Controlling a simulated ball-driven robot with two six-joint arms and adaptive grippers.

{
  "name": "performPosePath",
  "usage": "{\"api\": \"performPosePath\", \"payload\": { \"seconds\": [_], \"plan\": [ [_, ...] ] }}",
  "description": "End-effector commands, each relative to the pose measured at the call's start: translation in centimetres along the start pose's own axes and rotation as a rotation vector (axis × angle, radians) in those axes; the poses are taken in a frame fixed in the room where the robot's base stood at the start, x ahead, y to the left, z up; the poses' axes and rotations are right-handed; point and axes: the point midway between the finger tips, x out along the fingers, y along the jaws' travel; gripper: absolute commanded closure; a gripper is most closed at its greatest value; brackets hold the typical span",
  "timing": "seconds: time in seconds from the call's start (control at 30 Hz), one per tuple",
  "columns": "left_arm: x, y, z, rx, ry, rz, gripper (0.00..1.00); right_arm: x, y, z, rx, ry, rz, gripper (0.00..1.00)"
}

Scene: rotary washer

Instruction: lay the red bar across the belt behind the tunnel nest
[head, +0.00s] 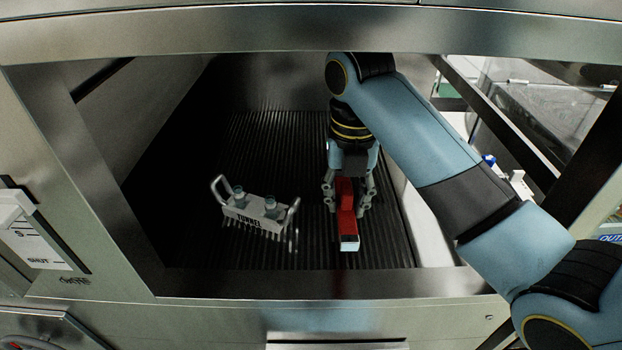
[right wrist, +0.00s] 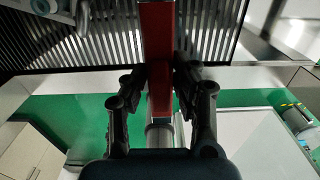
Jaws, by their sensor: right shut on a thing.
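The red bar (head: 347,225) is in my right gripper (head: 347,203), inside the washer opening. Its pale end points toward the front, roughly along the belt's grooves. The right wrist view also shows the red bar (right wrist: 157,35) between the two fingers of the right gripper (right wrist: 162,85), which are shut on it. The tunnel nest (head: 243,221), a pale rack with wire handles and a TUNNEL label, stands on the dark ribbed belt (head: 290,145), left of the bar. Whether the bar touches the belt is unclear. My left gripper is not in view.
Two small vessels (head: 270,203) sit in the nest. The metal front frame (head: 330,285) borders the opening below, and a wall closes off the left. The belt behind the nest is clear. My right arm reaches in from the right.

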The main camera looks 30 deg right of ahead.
Motion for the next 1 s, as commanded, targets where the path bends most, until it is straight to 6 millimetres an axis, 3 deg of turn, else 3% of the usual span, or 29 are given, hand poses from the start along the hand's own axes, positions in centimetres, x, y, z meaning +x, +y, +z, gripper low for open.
{"api": "performPosePath", "payload": {
  "seconds": [0.2,0.4,0.57,0.8,1.0],
  "plan": [
    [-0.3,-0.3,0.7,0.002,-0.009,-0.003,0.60,3.0,1.2,5.3,0.002,0.000,-0.002,1.00],
    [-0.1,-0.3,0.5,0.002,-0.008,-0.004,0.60,5.1,2.1,8.5,0.000,-0.001,0.000,1.00],
    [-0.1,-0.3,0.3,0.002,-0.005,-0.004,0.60,5.8,2.2,9.3,0.000,-0.001,0.000,1.00],
    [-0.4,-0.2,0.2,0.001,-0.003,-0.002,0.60,9.1,2.2,9.2,-0.001,0.001,-0.001,1.00],
    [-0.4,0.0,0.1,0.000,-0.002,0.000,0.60,9.6,2.2,9.2,-0.001,-0.002,0.001,1.00]
  ]
}}
